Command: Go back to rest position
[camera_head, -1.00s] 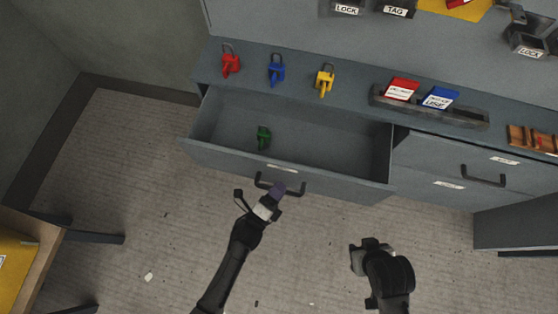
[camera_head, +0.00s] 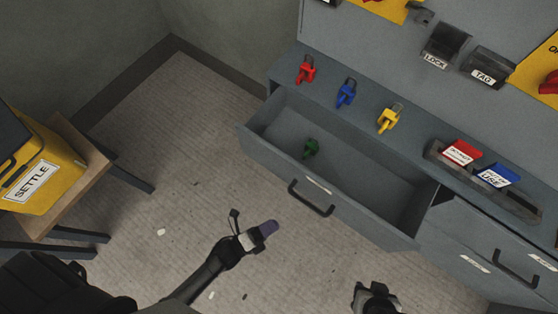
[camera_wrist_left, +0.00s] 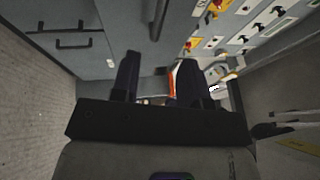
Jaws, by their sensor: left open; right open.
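My left gripper (camera_head: 262,232) is over the floor in front of the open drawer, apart from its handle (camera_head: 311,198). In the left wrist view its two dark fingers (camera_wrist_left: 157,82) stand apart with nothing between them. My right gripper (camera_head: 374,298) is at the bottom edge of the head view, partly cut off, over the floor and empty as far as it shows. Red (camera_head: 306,70), blue (camera_head: 346,93) and yellow (camera_head: 390,118) padlocks stand on the cabinet top.
A holder with red (camera_head: 462,153) and blue (camera_head: 497,175) tags sits on the cabinet top. A closed drawer (camera_head: 490,262) is to the right. A yellow box marked SETTLE (camera_head: 60,170) rests on a wooden table (camera_head: 85,180) at left. The floor (camera_head: 190,160) between is clear.

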